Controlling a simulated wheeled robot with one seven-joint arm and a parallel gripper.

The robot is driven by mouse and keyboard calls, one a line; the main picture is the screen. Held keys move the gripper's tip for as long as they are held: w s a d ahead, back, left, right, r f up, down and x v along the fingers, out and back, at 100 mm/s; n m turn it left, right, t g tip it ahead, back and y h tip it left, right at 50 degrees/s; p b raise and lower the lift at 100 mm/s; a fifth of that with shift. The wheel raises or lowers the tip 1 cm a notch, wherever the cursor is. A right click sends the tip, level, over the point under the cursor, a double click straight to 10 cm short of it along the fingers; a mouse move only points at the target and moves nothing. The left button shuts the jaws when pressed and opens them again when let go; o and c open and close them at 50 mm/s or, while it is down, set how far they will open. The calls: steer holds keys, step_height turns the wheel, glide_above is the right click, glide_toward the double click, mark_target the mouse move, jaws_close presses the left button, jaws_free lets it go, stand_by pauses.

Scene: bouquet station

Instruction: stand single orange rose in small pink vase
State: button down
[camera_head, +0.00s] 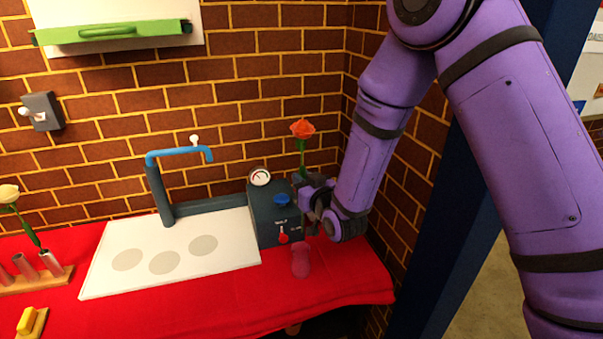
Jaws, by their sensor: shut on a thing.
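The orange rose (302,128) stands upright, its green stem running down into my gripper (304,198). My gripper is shut on the stem, in front of the grey box at the right of the table. The small pink vase (301,262) stands on the red cloth below my gripper. The stem's lower end shows faintly above the vase; I cannot tell whether it is inside the mouth.
A grey box (264,215) with a gauge and red switch stands close behind the vase. A white board (170,252) with grey circles and a blue tap (178,154) lie left. A wooden rack (35,278) holds a pale rose (9,194). The brick wall is close behind.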

steer(key=shift+a+f, duration=0.1)
steer(key=shift+a, duration=0.15)
steer(key=shift+f, duration=0.7)
step_height(320, 180, down, 14)
steer(key=shift+r, duration=0.25)
stand_by(1.0)
steer(key=shift+f, duration=0.5)
stand_by(1.4)
steer(key=c, duration=1)
jaws_free()
